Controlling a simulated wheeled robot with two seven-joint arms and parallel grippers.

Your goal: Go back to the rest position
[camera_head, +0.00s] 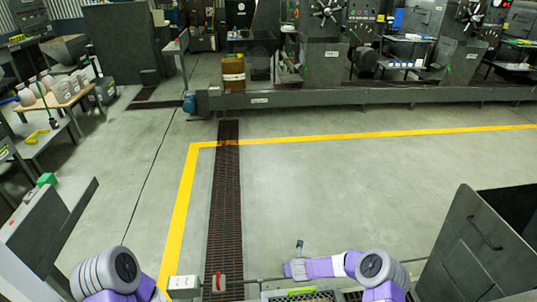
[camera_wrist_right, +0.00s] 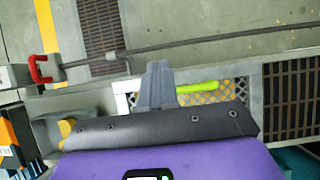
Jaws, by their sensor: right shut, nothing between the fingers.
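My right arm, purple and grey, comes in at the bottom right of the head view and bends left. Its gripper (camera_head: 299,246) points away from me, over the rod and the floor. In the right wrist view the two grey fingers (camera_wrist_right: 157,82) are together, with nothing between them. My left arm shows only as a grey joint and purple link at the bottom left of the head view; its gripper is out of view.
Below the right gripper is a mesh-bottomed tray (camera_wrist_right: 222,93) with a yellow-green bar (camera_wrist_right: 198,87). A red handle (camera_head: 218,283) is left of it. A dark grey bin (camera_head: 470,250) stands at right. A bench (camera_head: 45,235) is at left. The middle floor is clear.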

